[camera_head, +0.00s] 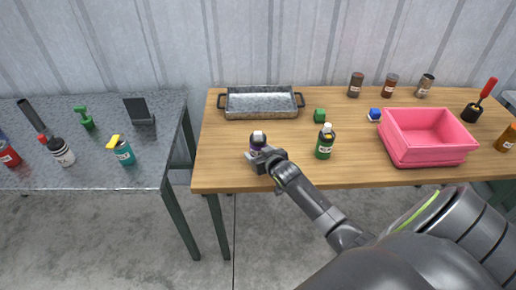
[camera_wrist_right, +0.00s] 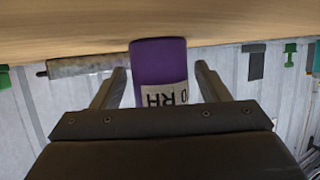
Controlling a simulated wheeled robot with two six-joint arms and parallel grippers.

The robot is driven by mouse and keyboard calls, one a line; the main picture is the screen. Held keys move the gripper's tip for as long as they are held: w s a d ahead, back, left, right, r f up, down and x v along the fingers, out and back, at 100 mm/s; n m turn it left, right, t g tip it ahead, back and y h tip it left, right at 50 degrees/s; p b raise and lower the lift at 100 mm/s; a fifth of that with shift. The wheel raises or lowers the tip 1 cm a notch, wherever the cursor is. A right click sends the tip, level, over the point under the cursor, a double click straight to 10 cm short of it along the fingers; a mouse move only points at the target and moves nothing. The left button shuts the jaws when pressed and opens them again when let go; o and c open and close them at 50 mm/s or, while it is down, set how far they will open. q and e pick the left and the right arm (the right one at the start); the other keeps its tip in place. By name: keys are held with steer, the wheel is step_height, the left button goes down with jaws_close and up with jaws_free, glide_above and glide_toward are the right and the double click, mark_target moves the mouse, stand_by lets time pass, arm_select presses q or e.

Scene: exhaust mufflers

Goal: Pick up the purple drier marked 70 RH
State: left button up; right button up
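The purple drier (camera_head: 258,142) stands upright on the wooden table near its front left, with a pale cap on top in the head view. In the right wrist view the purple drier (camera_wrist_right: 160,70) has a light label on which "RH" and part of a digit show upside down. My right gripper (camera_head: 262,159) is at the drier, partly covering its lower part. In the wrist view the fingers of my right gripper (camera_wrist_right: 161,80) are open on either side of the drier, with a small gap at each side. My left gripper is not in view.
A green bottle (camera_head: 325,142) stands right of my right gripper. A pink bin (camera_head: 427,152) stands to the right. A grey table (camera_head: 95,165) with several items is at left, across a gap.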

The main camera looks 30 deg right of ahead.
steer(key=c, duration=0.7)
steer(key=shift+c, duration=0.9)
steer(key=shift+r, duration=0.15)
